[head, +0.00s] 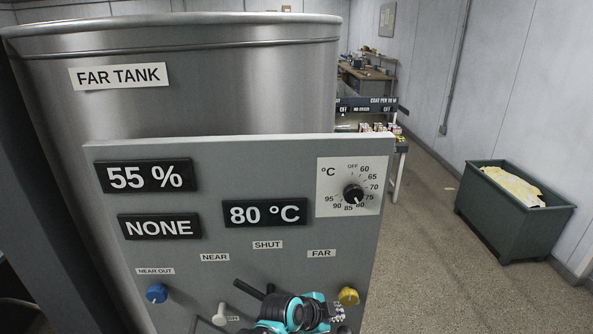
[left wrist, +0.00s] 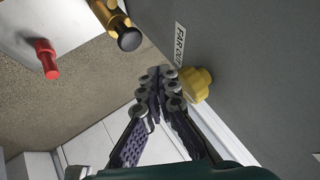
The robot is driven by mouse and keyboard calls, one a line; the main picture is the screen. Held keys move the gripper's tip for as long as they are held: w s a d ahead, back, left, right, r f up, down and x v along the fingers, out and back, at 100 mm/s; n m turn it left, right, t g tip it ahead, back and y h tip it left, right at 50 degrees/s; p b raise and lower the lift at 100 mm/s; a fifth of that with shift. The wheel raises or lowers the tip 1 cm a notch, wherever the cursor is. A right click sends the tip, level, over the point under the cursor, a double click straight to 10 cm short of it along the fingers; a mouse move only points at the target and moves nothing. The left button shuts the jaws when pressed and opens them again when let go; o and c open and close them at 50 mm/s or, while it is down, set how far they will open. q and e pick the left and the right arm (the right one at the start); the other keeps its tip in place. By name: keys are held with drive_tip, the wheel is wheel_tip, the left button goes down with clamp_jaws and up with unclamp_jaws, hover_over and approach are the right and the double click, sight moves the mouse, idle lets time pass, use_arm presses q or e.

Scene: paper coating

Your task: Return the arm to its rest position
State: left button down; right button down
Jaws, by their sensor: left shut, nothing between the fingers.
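My left gripper (head: 338,311) is at the bottom of the head view, in front of the grey control panel (head: 290,185). Its teal and black wrist covers part of the panel's lower edge. In the left wrist view the gripper (left wrist: 157,75) is shut and empty. Its fingertips are close beside a yellow knob (left wrist: 195,84), under a partly hidden FAR OUT label (left wrist: 180,45). The yellow knob also shows in the head view (head: 348,295). I cannot tell whether they touch. My right gripper is not in view.
The panel stands before the steel FAR TANK (head: 200,100). Its displays read 55 %, NONE and 80 °C. A green bin (head: 510,227) stands right on open floor.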

use_arm(q)
drive_tip(key=s+a+n+y+b, duration=0.1)
drive_tip(key=s+a+n+y, duration=0.1)
drive_tip(key=s+a+n, duration=0.3)
drive_tip(key=s+a+n+y+b, duration=0.1)
drive_tip(key=s+a+n, duration=0.4)
drive_tip(key=a, duration=0.9)
drive_tip(key=s+a+n+t+y+b, duration=0.1)
drive_tip(key=s+a+n+y+b, duration=0.1)
drive_tip(key=s+a+n, duration=0.3)
drive_tip(key=a+f+n+y, duration=0.1)
drive_tip(key=a+n, duration=0.2)
drive_tip(key=a, duration=0.2)
drive_tip(key=shift+s+a+y, duration=0.15)
drive_tip(key=shift+a+y, duration=0.1)
drive_tip(key=shift+y, duration=0.15)
